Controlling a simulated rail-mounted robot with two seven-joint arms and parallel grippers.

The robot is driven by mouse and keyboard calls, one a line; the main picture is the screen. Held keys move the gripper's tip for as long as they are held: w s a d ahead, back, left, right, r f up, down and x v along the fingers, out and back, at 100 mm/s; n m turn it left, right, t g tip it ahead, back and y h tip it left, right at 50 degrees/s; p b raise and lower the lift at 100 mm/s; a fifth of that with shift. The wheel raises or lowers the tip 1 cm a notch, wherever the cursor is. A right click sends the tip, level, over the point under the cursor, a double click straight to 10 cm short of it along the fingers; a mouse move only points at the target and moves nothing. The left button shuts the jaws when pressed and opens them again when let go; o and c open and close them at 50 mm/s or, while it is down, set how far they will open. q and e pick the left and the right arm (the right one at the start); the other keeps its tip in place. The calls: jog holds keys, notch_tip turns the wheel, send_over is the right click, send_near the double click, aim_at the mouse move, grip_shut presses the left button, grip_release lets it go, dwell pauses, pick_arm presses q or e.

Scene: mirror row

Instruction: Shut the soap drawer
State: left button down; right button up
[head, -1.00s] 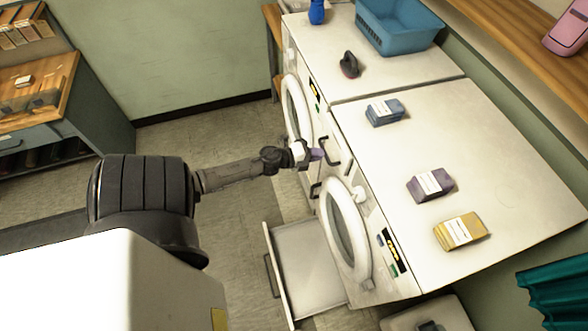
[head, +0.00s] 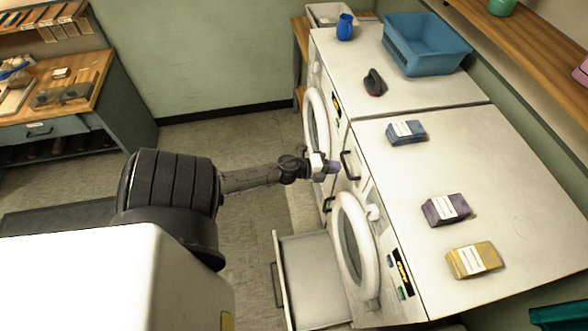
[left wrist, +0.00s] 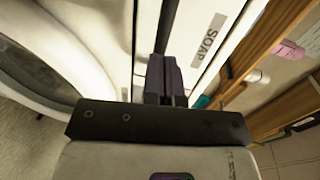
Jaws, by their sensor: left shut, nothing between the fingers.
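The soap drawer's front shows in the left wrist view as a white panel with a "SOAP" label (left wrist: 208,36). In the head view a dark handle (head: 350,166) stands on the machine front at about that place. How far the drawer stands out, I cannot tell. My left gripper (head: 334,166) is just left of this handle, in front of the machine. Its purple fingers (left wrist: 166,78) are together and empty, close to the labelled panel; contact is unclear. My right gripper is not in view.
A large lower drawer (head: 312,270) stands open below the round door (head: 356,245). Detergent boxes (head: 446,209), an iron-like object (head: 374,82) and a blue basket (head: 428,45) are on the machine tops. A workbench (head: 50,110) is at far left. Floor (head: 200,130) between is clear.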

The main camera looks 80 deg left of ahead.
pick_arm(q)
jog(key=b+v, duration=0.2)
jog(key=v, duration=1)
jog(key=shift+s, duration=0.35)
jog(key=shift+f, duration=0.1)
